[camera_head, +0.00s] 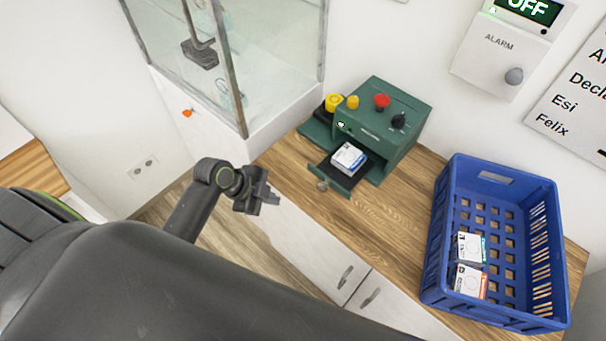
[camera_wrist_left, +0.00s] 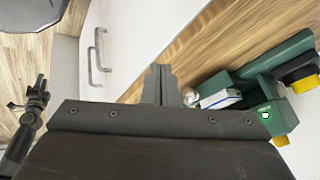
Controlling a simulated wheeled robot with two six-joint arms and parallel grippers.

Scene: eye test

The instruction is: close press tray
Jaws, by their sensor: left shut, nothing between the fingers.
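The green press (camera_head: 378,128) stands on the wooden counter against the wall. Its tray (camera_head: 335,178) is pulled out at the front, with a small knob (camera_head: 322,186) on its front face. A white box with a blue marking (camera_head: 349,157) lies in the tray. My left gripper (camera_head: 276,199) is shut and empty, left of the tray and apart from it. In the left wrist view, the shut fingers (camera_wrist_left: 160,84) point toward the counter edge, with the press (camera_wrist_left: 270,100) and the white box (camera_wrist_left: 221,99) to their right. My right gripper cannot be made out in the head view.
A blue crate (camera_head: 440,235) with two small boxes stands on the counter at the right. A glass cabinet (camera_head: 235,70) stands at the back left. An alarm box (camera_head: 500,55) hangs on the wall. The counter between tray and crate is clear.

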